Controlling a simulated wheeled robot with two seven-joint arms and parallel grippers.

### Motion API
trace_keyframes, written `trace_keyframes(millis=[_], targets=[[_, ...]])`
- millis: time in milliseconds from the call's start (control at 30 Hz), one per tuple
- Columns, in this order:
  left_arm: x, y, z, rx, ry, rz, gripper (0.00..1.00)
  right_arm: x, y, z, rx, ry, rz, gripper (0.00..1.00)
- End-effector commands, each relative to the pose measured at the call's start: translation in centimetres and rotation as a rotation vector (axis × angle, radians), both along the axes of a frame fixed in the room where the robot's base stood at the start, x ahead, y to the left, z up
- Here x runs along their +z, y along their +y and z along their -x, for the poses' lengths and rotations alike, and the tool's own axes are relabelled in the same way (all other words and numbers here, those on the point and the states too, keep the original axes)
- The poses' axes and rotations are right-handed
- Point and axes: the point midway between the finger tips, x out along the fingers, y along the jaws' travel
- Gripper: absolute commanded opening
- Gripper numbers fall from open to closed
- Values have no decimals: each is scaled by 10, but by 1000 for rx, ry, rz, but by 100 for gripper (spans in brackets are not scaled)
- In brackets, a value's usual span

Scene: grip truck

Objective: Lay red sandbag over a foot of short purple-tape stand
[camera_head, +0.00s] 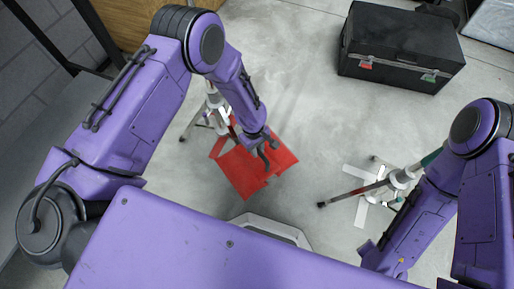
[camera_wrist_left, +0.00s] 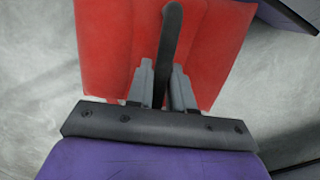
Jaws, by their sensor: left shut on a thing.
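The red sandbag (camera_head: 243,174) hangs or lies under my left gripper (camera_head: 267,147), near the middle of the head view. In the left wrist view the bag (camera_wrist_left: 106,45) spreads behind the fingers, and my left gripper (camera_wrist_left: 163,85) is shut on its black strap handle (camera_wrist_left: 171,35). Whether the bag touches the floor is unclear. One light stand (camera_head: 212,108) is partly hidden behind my left forearm, close to the bag. Another stand (camera_head: 398,180) is at the right with its legs spread. I cannot make out purple tape on either. My right gripper is hidden.
A white cross (camera_head: 361,211) marks the floor under the right stand. A black case (camera_head: 400,50) with red and green tabs stands at the back right. A wooden panel (camera_head: 135,22) is at the back left.

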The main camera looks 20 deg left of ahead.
Motion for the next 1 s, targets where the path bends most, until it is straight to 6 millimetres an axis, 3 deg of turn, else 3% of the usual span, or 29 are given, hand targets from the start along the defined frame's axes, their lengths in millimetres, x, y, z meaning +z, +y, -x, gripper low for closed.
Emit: trace_keyframes(millis=[33, 700, 1000], targets=[[-9, -1, -2, 1, -5, 2, 0, -10, 0, 0, 0, 0, 0, 46], [-76, -1, -2, -1, -5, 2, 0, -76, 0, 0, 0, 0, 0, 46], [-93, -1, -2, 0, -5, 2, 0, -92, 1, 2, -2, 2, -2, 46]])
